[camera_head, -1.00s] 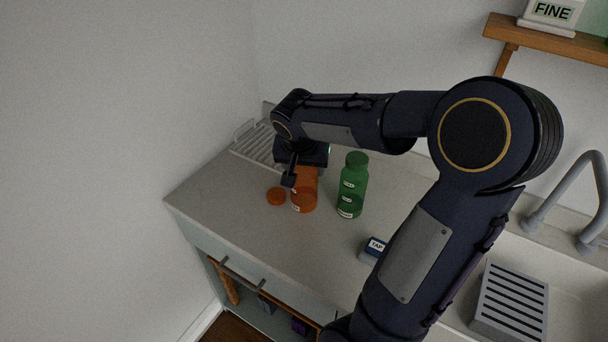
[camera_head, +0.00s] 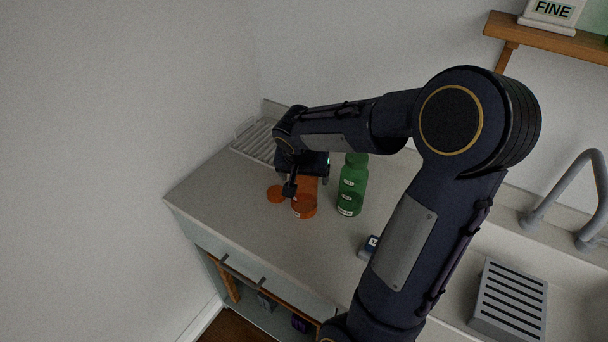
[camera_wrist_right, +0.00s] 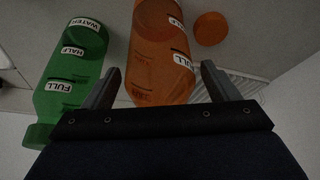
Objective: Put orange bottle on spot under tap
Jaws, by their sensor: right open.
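The orange bottle (camera_head: 304,208) stands on the counter without a lid on top. My right gripper (camera_head: 308,186) is lowered over it and hides its upper part. In the right wrist view the orange bottle (camera_wrist_right: 161,60) lies between the two open fingers (camera_wrist_right: 160,78), with a gap visible on the left side. The grey tap (camera_head: 592,185) curves over the sink at the right. A grey slotted block (camera_head: 511,300) sits in the sink below it. My left gripper is out of view.
A green bottle (camera_head: 352,190) stands close to the right of the orange one. An orange cap (camera_head: 276,194) lies just left. A wire rack (camera_head: 252,140) is behind. A small label block (camera_head: 368,247) is partly hidden by my arm. The front counter is clear.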

